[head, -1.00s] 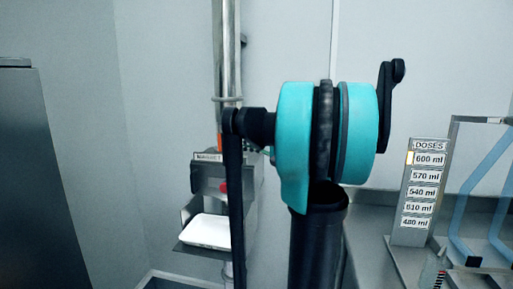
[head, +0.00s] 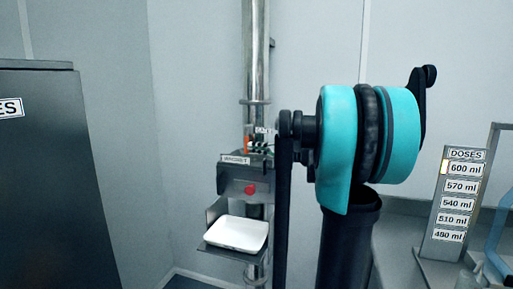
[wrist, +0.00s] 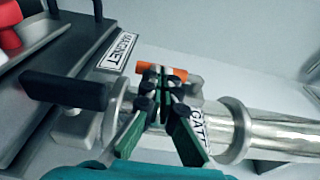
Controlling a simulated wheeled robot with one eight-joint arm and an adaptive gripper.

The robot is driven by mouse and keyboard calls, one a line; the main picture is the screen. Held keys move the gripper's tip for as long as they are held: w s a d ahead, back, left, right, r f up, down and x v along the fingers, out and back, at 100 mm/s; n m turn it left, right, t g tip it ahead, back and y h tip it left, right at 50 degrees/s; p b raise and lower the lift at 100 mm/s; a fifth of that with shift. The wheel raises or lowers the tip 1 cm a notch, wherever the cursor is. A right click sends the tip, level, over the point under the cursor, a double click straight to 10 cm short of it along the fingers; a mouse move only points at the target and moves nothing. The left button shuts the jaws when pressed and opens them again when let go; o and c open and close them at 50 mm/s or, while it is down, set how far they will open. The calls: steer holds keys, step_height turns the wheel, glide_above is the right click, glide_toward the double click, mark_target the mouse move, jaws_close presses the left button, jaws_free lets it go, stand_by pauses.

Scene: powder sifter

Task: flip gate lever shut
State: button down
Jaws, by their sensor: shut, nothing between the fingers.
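My gripper (wrist: 163,100) has dark fingers with green pads and is shut with nothing between its tips. In the wrist view it is in front of the steel pipe, beside the partly covered GATE label (wrist: 198,122). An orange piece (wrist: 160,72), which looks like the gate lever's grip, shows just beyond the fingertips. The fingers hide part of it, and I cannot tell whether they touch. In the head view the orange piece (head: 247,141) stands upright in front of the pipe, with the small green fingers (head: 259,148) close on its right.
Below the gate is the magnet housing (head: 246,176) with a red knob (head: 250,188). A white tray (head: 238,234) sits under it. A dark bar (wrist: 65,91) juts left of the fingers. The doses board (head: 455,205) stands right. A dark cabinet (head: 60,180) stands left.

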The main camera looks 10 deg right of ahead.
steer(key=shift+w+a+f, duration=0.25)
steer(key=shift+a, duration=0.2)
steer(key=shift+w+a+f, duration=0.2)
steer(key=shift+w+a, duration=0.05)
steer(key=shift+a, duration=0.15)
steer(key=v, duration=1.2)
steer(key=r+m+g+h, duration=0.1)
steer(key=m, duration=0.5)
steer(key=d+r+m+g+h, duration=0.1)
steer(key=m, duration=0.5)
steer(key=r+m+g+h, duration=0.1)
steer(key=r+m, duration=0.1)
steer(key=m, duration=0.4)
steer(key=shift+s+d+r+g, duration=0.1)
steer(key=shift+s+d+g, duration=0.15)
steer(key=shift+s+g, duration=0.05)
